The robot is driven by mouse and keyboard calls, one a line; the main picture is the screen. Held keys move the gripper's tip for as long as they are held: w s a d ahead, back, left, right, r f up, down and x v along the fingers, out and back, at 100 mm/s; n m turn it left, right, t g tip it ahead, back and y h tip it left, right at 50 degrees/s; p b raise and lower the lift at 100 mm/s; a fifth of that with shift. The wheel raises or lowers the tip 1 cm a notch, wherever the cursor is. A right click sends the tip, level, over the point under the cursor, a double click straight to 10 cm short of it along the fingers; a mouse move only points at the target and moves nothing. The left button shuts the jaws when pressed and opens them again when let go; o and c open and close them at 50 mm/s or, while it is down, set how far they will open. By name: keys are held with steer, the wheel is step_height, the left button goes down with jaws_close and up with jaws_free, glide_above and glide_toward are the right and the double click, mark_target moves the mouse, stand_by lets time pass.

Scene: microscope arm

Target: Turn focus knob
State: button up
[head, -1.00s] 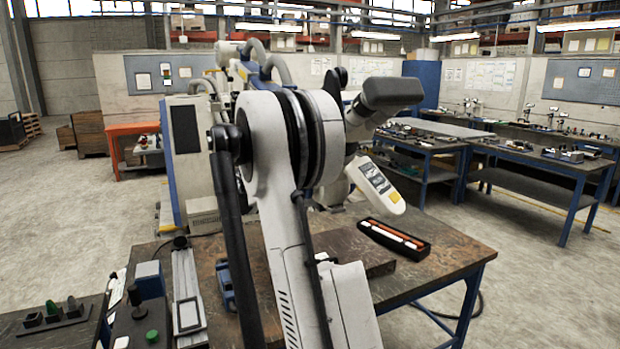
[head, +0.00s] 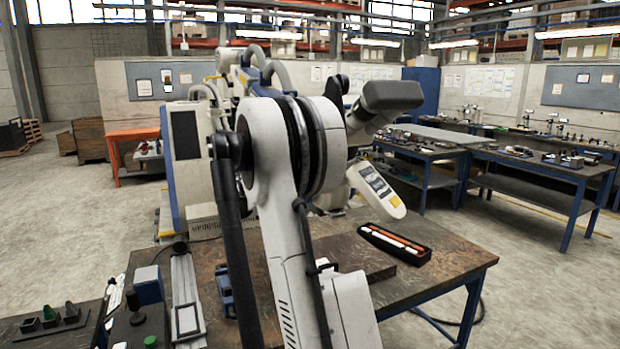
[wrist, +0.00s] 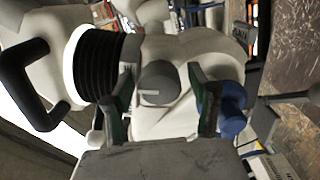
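In the wrist view, the focus knob (wrist: 160,84) is a round grey knob with a pale line mark on its face. It sits on the white microscope body (wrist: 212,55), beside a black ribbed collar (wrist: 98,64). My gripper (wrist: 161,76) is open, with one dark green-padded finger on each side of the knob. Gaps show between knob and fingers, so I see no contact; the depth of the fingertips relative to the knob is hard to tell. In the head view, the knob and my gripper cannot be made out behind the large white arm links.
A black handle (wrist: 22,85) and a blue knob (wrist: 232,110) flank the fingers in the wrist view. In the head view, a workbench (head: 455,262) carries a long black tray (head: 395,243) with orange and white items. Open floor lies to the left.

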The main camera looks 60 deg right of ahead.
steer(key=v, duration=1.2)
stand_by(0.5)
steer(key=shift+a, duration=0.1)
steer(key=s+a+f+n+t+y, duration=0.2)
steer(key=s+a+f+t+y, duration=0.3)
steer(key=a, duration=1)
steer(key=s+a+f+n+t+y, duration=0.2)
steer(key=s+a+f+t+y, duration=0.3)
steer(key=a, duration=1.1)
steer(key=s+a+f+n+t+y+b, duration=0.1)
steer(key=s+a+f+n+t+y, duration=0.2)
steer(key=s+a, duration=0.7)
steer(key=a+f+t+y, duration=0.2)
steer(key=a+f+t, duration=0.1)
steer(key=a, duration=0.2)
steer(key=shift+a+f, duration=0.2)
steer(key=shift+a, duration=0.1)
